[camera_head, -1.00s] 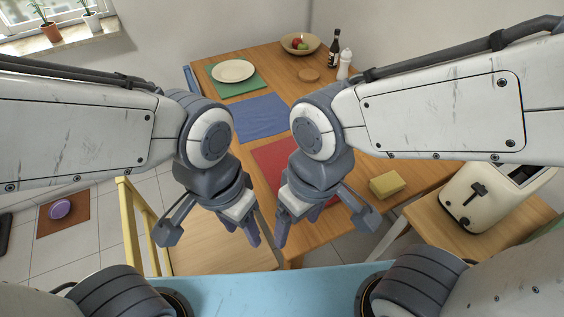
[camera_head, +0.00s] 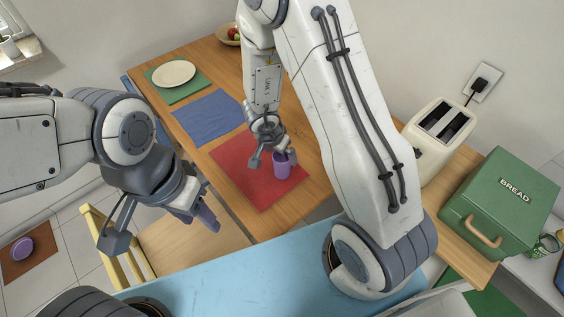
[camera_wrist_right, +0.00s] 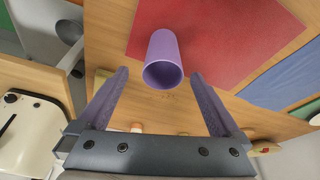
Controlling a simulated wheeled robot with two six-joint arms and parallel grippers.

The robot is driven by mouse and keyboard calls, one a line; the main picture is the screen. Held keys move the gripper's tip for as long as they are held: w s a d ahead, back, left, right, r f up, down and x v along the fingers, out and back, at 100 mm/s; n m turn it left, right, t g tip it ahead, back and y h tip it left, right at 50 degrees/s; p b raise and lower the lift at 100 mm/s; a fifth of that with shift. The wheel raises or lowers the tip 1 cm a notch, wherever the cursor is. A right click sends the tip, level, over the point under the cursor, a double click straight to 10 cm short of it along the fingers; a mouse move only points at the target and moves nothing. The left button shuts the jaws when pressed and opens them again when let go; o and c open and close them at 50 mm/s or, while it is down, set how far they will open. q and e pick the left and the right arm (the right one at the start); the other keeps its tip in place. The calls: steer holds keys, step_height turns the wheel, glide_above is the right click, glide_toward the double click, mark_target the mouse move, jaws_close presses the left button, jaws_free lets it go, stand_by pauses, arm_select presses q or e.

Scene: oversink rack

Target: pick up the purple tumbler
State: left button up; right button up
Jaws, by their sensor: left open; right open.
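The purple tumbler (camera_head: 282,167) stands on the red mat (camera_head: 246,192) on the wooden table. In the right wrist view the tumbler (camera_wrist_right: 163,50) lies between the lines of the two fingers, its open rim towards the camera. My right gripper (camera_head: 275,153) is open just above and beside it. In the right wrist view the fingers of that gripper (camera_wrist_right: 159,76) show a gap on both sides of the tumbler; I see no contact. My left gripper (camera_head: 196,213) is open and empty over the chair, left of the red mat.
A blue mat (camera_head: 207,117) and a green mat with a white plate (camera_head: 174,73) lie further back on the table. A toaster (camera_head: 438,133) and a green bread box (camera_head: 502,205) stand on the right. A wooden chair (camera_head: 185,247) stands at the table's near left.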

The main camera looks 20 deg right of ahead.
steer(key=b+x, duration=0.1)
steer(key=x, duration=0.2)
steer(key=b+x, duration=0.2)
steer(key=x, duration=0.1)
steer(key=b+x, duration=0.2)
steer(key=x, duration=0.1)
steer(key=shift+w+f, duration=0.35)
steer(key=shift+w, duration=0.05)
steer(key=shift+r, duration=0.1)
steer(key=c, duration=1.3)
steer(key=shift+r, duration=0.15)
